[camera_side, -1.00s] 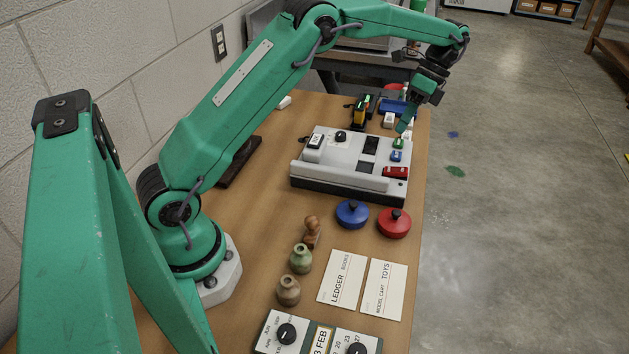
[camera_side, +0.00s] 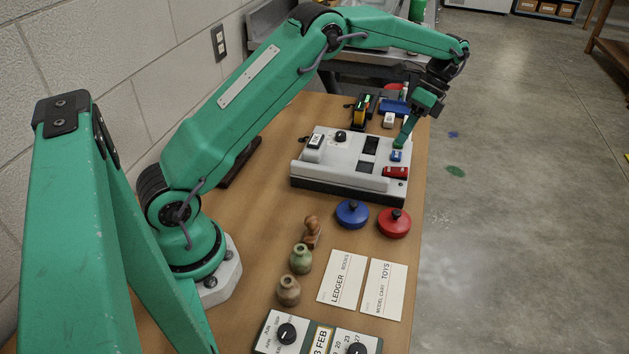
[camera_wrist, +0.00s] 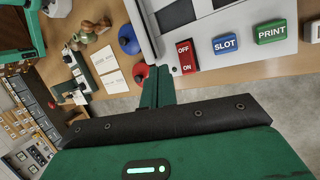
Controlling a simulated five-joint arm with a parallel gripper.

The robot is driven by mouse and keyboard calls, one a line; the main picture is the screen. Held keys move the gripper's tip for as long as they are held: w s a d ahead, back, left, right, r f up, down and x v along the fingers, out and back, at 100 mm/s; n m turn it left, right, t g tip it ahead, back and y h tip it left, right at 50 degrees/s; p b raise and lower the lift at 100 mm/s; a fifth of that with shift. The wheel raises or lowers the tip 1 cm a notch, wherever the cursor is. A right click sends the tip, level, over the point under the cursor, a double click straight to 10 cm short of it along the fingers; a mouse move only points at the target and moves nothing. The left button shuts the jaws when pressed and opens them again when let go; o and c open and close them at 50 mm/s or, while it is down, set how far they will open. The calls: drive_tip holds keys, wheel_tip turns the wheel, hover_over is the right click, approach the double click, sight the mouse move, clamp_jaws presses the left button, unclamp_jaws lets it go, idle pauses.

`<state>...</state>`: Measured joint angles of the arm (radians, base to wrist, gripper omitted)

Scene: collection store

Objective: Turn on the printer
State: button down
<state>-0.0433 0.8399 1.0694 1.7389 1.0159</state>
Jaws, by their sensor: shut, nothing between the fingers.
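The printer (camera_side: 340,171) is a pale grey box with a dark base on the table. Its red OFF/ON rocker switch (camera_wrist: 186,57) shows in the wrist view and sits at the front right in the side view (camera_side: 395,172); I cannot tell which side is pressed. A blue SLOT button (camera_wrist: 226,44) and a green PRINT button (camera_wrist: 271,31) lie beside it. My gripper (camera_side: 401,144) is shut and empty, pointing down behind the blue button and hiding the green one in the side view. In the wrist view its fingers (camera_wrist: 152,75) appear left of the switch; contact is unclear.
A blue round-lidded pot (camera_side: 352,214) and a red one (camera_side: 394,222) stand in front of the printer. Two cards (camera_side: 342,278), small vases (camera_side: 300,259) and a dial panel (camera_side: 318,336) lie nearer. Small coloured items stand behind the printer. The table's right edge is close.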

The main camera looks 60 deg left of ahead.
sight(403, 169)
drive_tip(key=shift+w+d+f, duration=0.15)
drive_tip(key=shift+f, duration=0.85)
drive_tip(key=shift+w+d+f, duration=0.1)
drive_tip(key=shift+d+f, duration=0.05)
drive_tip(key=shift+f, duration=0.8)
drive_tip(key=shift+w+d+f, duration=0.15)
drive_tip(key=shift+f, duration=0.85)
drive_tip(key=shift+w+d+f, duration=0.1)
drive_tip(key=shift+f, duration=0.75)
idle(0.9)
drive_tip(key=shift+r, duration=0.1)
drive_tip(key=shift+r, duration=0.75)
drive_tip(key=shift+r, duration=0.15)
drive_tip(key=shift+s+a+r, duration=0.15)
drive_tip(key=shift+r, duration=0.65)
drive_tip(key=shift+s+a+r, duration=0.15)
drive_tip(key=shift+r, duration=0.6)
drive_tip(key=shift+s+a+r, duration=0.15)
drive_tip(key=shift+r, duration=0.65)
